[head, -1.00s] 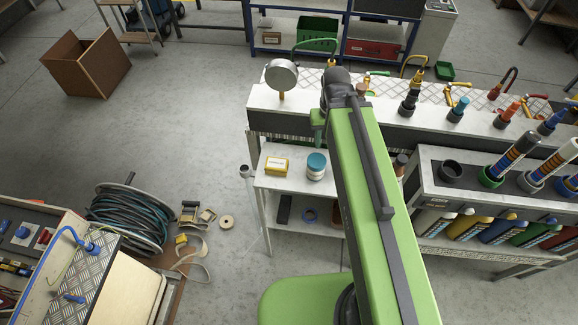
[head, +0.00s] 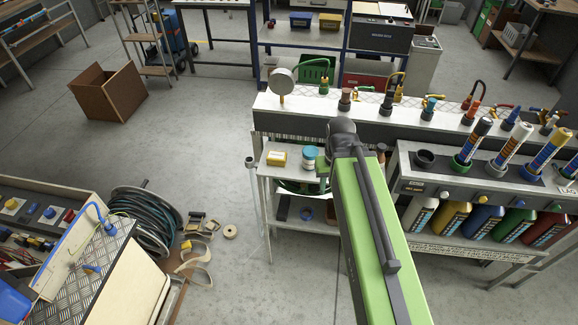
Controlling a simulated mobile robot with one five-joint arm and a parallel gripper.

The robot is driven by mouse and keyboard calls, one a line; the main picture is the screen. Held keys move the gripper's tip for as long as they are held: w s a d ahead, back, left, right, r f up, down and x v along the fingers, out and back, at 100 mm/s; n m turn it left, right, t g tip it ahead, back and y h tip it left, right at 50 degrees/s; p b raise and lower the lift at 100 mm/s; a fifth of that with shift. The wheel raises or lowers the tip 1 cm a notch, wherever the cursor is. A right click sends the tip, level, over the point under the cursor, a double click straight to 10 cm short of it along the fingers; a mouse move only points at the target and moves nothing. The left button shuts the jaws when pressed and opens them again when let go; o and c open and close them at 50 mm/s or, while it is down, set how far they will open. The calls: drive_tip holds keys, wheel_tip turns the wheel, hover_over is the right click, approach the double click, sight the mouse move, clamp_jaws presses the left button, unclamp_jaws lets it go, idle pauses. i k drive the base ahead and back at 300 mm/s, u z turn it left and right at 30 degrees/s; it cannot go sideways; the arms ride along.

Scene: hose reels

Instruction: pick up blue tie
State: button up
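I cannot tell for sure which thing is the blue tie. A small blue piece (head: 92,268) lies on the checkered metal plate of the bench at lower left. A blue ring (head: 305,213) lies on the lower shelf of the grey stand, left of my arm. My green arm runs up the middle of the view to a dark joint. My gripper does not show, so its fingers and anything in them are hidden.
A cable reel (head: 145,222) stands beside the left bench, with pale straps (head: 195,262) on the floor. A rack of tubes (head: 480,180) stands right.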

sight(305, 208)
drive_tip(key=u, duration=0.2)
drive_tip(key=i, duration=0.95)
drive_tip(key=z, duration=0.1)
